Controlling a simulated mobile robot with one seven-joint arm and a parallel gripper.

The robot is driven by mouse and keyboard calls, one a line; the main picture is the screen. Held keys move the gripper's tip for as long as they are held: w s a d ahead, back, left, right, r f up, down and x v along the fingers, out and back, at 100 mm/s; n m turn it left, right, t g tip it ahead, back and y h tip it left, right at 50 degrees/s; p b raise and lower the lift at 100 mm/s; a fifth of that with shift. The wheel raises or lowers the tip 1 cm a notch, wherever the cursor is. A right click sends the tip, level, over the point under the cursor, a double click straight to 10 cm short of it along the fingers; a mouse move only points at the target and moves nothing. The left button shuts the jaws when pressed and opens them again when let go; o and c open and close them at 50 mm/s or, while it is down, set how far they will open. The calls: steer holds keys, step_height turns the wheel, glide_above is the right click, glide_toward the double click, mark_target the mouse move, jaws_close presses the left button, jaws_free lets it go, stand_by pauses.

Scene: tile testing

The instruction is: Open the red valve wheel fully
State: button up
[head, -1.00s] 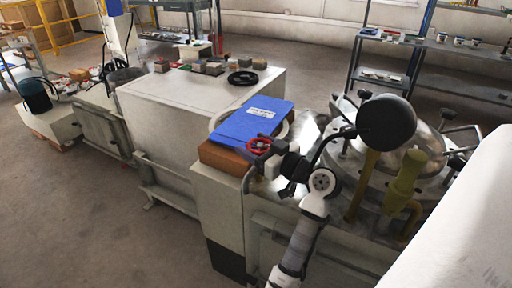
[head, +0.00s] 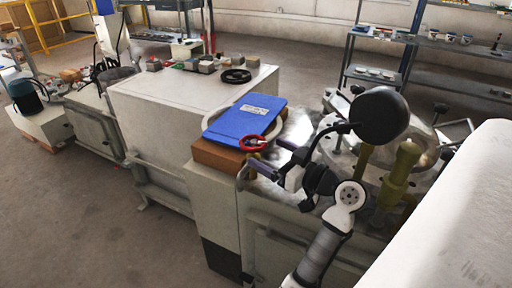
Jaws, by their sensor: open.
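The red valve wheel (head: 246,146) is in the middle of the head view, a small red ring at the front right corner of a blue binder or folder (head: 240,121). My gripper (head: 270,156) is just right of the wheel and slightly in front of it. Its two dark fingers are spread apart and point left toward the wheel, with nothing seen between them. Whether a finger touches the wheel cannot be told. The wheel's stem and mount are not clearly visible, so how far the valve is turned cannot be told.
The blue binder lies on a brown block (head: 215,158) on a pale cabinet. A large pale box (head: 185,95) stands to the left with a black ring (head: 236,76) on top. A round metal vessel with clamps and a yellow fitting (head: 402,170) is to the right. Open floor (head: 90,220) is at left.

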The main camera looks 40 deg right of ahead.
steer(key=s, duration=0.6)
steer(key=shift+d, duration=0.45)
steer(key=shift+s+a, duration=0.1)
